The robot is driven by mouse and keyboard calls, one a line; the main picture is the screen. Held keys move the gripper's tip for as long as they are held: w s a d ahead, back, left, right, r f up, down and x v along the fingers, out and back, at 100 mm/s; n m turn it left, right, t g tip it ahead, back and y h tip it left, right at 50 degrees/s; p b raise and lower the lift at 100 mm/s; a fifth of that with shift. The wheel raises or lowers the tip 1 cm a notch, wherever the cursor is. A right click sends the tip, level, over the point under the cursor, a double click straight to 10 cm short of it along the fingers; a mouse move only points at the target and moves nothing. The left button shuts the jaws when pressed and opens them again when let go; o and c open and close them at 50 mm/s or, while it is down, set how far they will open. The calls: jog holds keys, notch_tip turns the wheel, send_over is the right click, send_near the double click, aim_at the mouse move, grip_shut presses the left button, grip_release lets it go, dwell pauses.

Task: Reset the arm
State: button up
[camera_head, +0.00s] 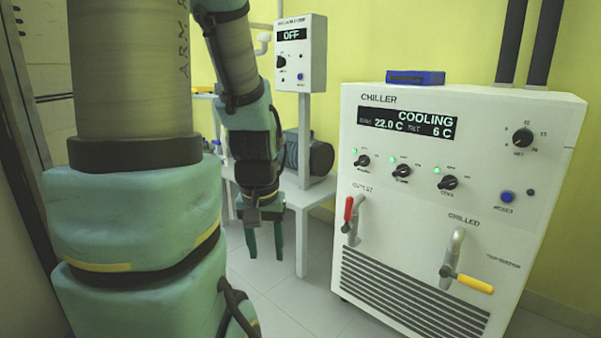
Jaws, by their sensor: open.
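My arm fills the left of the view, raised and folded, with teal covers on its joints. My gripper (264,243) hangs from it and points down. Its two teal fingers are apart, with nothing visible between them. It is in front of a white table and to the left of the chiller (400,200), apart from the chiller.
The chiller's display reads COOLING, 22.0 C and 6 C. A red-handled valve (349,208) and a yellow-handled valve (474,284) stick out from its front. A blue box (415,77) lies on top. Behind my gripper are a white table (303,200), a dark motor (318,157) and a control box (300,50) reading OFF. Floor shows between.

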notch_tip(320, 180, up, 30)
jog(key=p, duration=2.8)
jog(key=shift+f, duration=0.1)
